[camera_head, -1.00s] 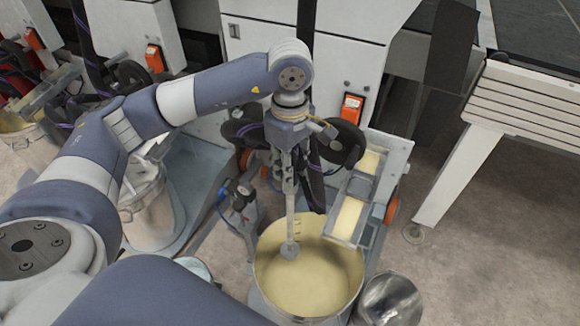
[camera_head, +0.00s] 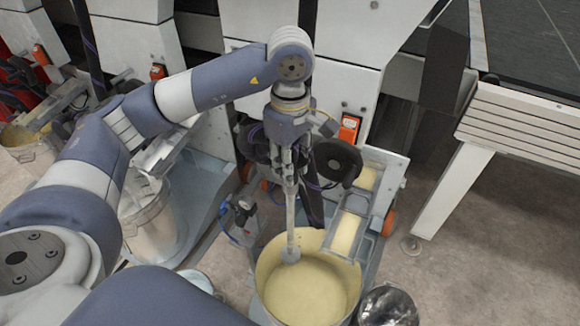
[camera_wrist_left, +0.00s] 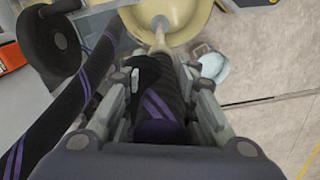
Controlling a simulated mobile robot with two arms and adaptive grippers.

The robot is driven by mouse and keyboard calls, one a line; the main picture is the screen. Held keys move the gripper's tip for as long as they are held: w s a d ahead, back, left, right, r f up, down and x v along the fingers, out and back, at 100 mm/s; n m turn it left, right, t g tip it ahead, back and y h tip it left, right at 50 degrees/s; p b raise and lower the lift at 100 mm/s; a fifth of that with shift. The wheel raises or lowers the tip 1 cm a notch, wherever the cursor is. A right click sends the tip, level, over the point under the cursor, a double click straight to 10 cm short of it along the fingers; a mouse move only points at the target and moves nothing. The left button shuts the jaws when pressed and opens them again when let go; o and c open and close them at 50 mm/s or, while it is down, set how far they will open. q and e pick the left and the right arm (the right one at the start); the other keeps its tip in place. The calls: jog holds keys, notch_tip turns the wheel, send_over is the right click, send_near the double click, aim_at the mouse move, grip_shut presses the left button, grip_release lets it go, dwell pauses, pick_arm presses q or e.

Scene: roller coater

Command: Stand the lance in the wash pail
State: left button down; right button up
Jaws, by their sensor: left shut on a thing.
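My left gripper (camera_head: 288,172) points down, shut on the lance (camera_head: 291,222), a thin pale rod with a round grey end. The lance is upright, its lower end over or inside the far part of a large drum (camera_head: 262,283) of cream-coloured liquid. Whether the end touches the liquid is unclear. In the left wrist view the rod (camera_wrist_left: 160,38) runs from between the fingers towards the drum. A small pale-blue pail (camera_head: 197,281), likely the wash pail, stands left of the drum, partly hidden by my arm. It also shows in the left wrist view (camera_wrist_left: 214,67). My right gripper is out of view.
A shiny metallic bin (camera_head: 388,306) stands right of the drum. A coating tray (camera_head: 347,232) and black hoses are close behind it. A pump with a gauge (camera_head: 243,208) stands left of the lance. Bare floor (camera_head: 460,280) lies to the right.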

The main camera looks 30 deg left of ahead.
pick_arm(q)
jog(key=shift+r+p, duration=1.65)
jog(key=shift+r, duration=1.5)
